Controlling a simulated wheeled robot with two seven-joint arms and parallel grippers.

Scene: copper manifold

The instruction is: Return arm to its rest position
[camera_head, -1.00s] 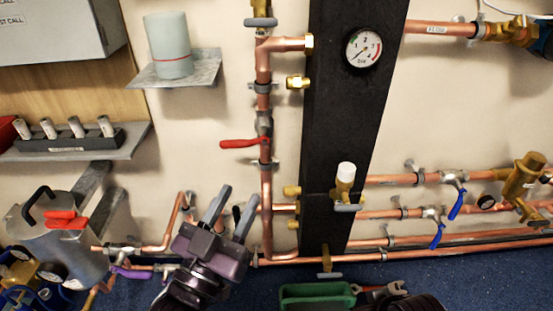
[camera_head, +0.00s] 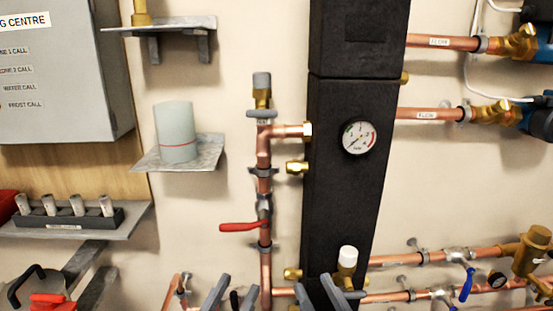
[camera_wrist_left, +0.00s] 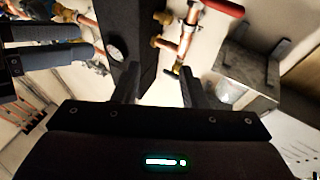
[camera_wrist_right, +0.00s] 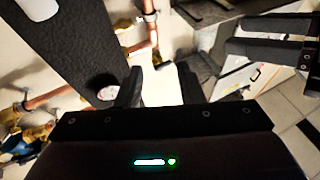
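My left gripper (camera_head: 232,296) shows only its grey fingertips at the bottom edge of the head view, in front of the copper pipes. In the left wrist view its two fingers (camera_wrist_left: 158,88) stand apart with nothing between them. My right gripper (camera_head: 328,294) shows its fingertips at the bottom edge, in front of the black column. In the right wrist view its fingers (camera_wrist_right: 160,86) are apart and empty. Both wrists and the arms are below the head view.
The black column (camera_head: 345,190) carries a pressure gauge (camera_head: 359,139). A copper riser with a red lever (camera_head: 243,227) stands left of it. A grey-green cup (camera_head: 175,132) sits on a small metal shelf (camera_head: 205,152). A black rack (camera_head: 70,218) is on a lower shelf. Pipes with blue levers (camera_head: 467,282) run right.

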